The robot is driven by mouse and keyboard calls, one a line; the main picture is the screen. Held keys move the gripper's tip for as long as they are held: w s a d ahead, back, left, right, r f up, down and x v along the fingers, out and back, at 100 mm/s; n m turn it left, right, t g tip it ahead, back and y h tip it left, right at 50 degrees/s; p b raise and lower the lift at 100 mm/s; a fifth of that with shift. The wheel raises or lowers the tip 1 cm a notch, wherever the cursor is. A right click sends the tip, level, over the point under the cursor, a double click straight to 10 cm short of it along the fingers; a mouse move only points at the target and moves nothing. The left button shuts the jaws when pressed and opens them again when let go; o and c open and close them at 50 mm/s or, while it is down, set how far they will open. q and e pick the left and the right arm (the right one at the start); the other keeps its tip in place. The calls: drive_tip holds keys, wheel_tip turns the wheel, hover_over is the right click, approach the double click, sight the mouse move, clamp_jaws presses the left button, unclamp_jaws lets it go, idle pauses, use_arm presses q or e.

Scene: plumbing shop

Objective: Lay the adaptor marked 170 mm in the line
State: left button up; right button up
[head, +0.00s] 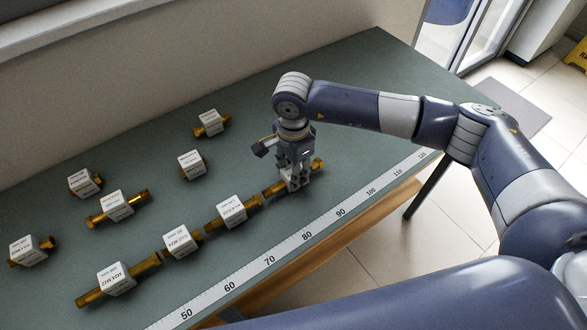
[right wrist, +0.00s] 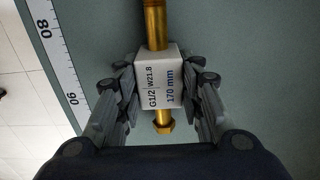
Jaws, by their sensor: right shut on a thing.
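The adaptor marked 170 mm (right wrist: 158,88) is a brass piece with a white labelled block around its middle. My right gripper (right wrist: 162,78) is shut on that block, one finger on each side. In the head view the gripper (head: 293,184) covers most of it, and its brass end (head: 318,164) sticks out to the right. It lies at the right end of a slanting row, close to the adaptor (head: 231,210) on its left. I cannot tell whether their ends touch, nor whether it rests on the table. My left gripper is not in view.
The row continues with adaptors at the middle (head: 180,241) and lower left (head: 116,279). A white ruler strip (head: 268,261) runs along the green table's (head: 340,100) front edge. Several loose adaptors, one at the back (head: 211,123), lie behind the row. The table's right part is clear.

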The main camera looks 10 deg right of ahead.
drive_tip(key=shift+f, duration=0.15)
drive_tip(key=o, duration=1.2)
drive_tip(key=shift+r, duration=0.2)
wheel_tip(320, 180, up, 12)
drive_tip(key=b, duration=0.3)
